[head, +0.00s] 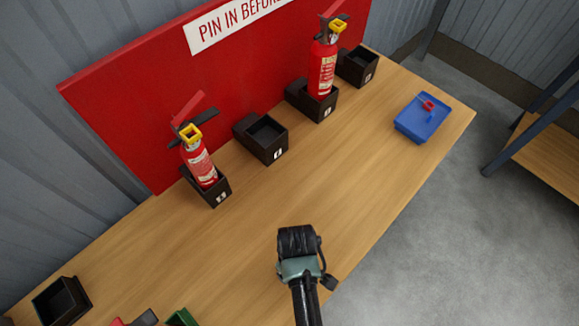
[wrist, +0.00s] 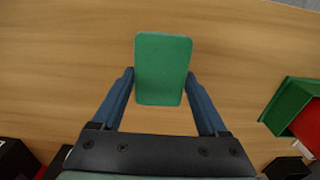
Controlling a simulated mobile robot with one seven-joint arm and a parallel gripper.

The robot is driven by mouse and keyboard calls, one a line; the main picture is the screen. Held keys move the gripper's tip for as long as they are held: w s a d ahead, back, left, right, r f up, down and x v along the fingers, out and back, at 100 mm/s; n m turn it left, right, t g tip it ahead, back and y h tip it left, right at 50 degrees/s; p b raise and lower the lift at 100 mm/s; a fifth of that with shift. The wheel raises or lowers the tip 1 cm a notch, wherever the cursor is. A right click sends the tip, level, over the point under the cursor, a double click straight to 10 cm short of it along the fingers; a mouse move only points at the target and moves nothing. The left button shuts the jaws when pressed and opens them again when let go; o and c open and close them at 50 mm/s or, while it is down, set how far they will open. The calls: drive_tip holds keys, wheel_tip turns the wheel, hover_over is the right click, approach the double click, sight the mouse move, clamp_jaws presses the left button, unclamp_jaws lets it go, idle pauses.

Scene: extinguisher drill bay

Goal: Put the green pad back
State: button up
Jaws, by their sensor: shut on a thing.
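The green pad (wrist: 163,68) is a flat rounded rectangle between the two blue fingers of my gripper (wrist: 160,76) in the wrist view. The fingers are shut on its side edges, and wooden table surface shows behind it. In the head view my gripper (head: 298,242) is over the front part of the table, and the pad is hidden there. A green box (wrist: 291,100) with something red inside is at the right of the wrist view. A green edge (head: 182,317) also shows at the bottom of the head view.
Black holders line the red board (head: 140,90). Two hold red extinguishers (head: 199,165) (head: 322,68); the holder between them (head: 266,145) looks empty. A blue tray (head: 420,122) with a small red item sits at the right end. The middle of the wooden table (head: 350,160) is clear.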

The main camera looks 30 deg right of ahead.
drive_tip(key=shift+f, duration=2.9)
drive_tip(key=shift+f+b, duration=0.2)
drive_tip(key=shift+b, duration=0.15)
drive_tip(key=o, duration=1.2)
wheel_tip(320, 180, up, 12)
drive_tip(key=shift+r+p, duration=0.25)
drive_tip(key=shift+p, duration=0.45)
